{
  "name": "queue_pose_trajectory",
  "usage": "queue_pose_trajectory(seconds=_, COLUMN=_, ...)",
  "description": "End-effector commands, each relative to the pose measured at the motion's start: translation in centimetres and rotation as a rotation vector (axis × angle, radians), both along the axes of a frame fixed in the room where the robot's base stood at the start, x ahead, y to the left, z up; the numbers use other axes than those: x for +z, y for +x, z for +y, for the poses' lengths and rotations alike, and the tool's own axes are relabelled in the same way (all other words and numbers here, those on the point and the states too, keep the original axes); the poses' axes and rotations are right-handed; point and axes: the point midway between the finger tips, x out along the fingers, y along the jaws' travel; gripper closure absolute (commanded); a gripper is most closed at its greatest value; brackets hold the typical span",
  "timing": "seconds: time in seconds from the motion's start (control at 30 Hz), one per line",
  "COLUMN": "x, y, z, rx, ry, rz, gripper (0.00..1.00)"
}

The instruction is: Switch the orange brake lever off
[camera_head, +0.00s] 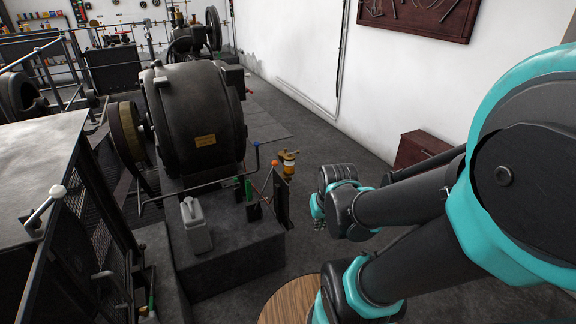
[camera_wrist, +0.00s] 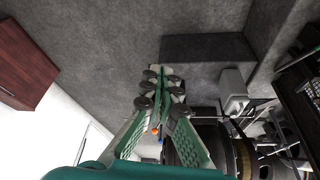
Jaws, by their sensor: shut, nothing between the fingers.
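The orange brake lever (camera_head: 274,164) has an orange ball knob on a thin rod. It stands at the front right of the dark machine base and leans. In the wrist view its orange knob (camera_wrist: 155,130) shows small through the gap between the finger linkages, past the gripper. My gripper (camera_wrist: 164,76) is shut, with its fingertips together and empty. In the head view my gripper (camera_head: 319,224) is to the right of the lever and below the knob in the picture, apart from it. It is mostly hidden by my wrist there.
A blue-knobbed lever (camera_head: 257,146) stands just left of the orange one. A brass and orange fitting (camera_head: 288,163) stands just right. A grey jug (camera_head: 196,226) sits on the base by the large dynamo (camera_head: 195,115). The floor behind my arm is open up to a red chest (camera_head: 418,149).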

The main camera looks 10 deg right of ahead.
Motion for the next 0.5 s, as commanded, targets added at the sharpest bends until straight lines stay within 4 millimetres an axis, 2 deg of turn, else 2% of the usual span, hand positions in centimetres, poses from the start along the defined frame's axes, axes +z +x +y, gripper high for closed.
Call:
queue_pose_trajectory(seconds=0.17, x=0.9, y=2.4, z=0.5, rx=-0.091, ry=0.072, rz=0.014, gripper=1.00)
queue_pose_trajectory(seconds=0.27, x=1.8, y=5.3, z=0.9, rx=-0.209, ry=0.162, rz=0.037, gripper=1.00)
queue_pose_trajectory(seconds=0.5, x=3.2, y=14.3, z=1.8, rx=-0.557, ry=0.427, rz=0.126, gripper=1.00)
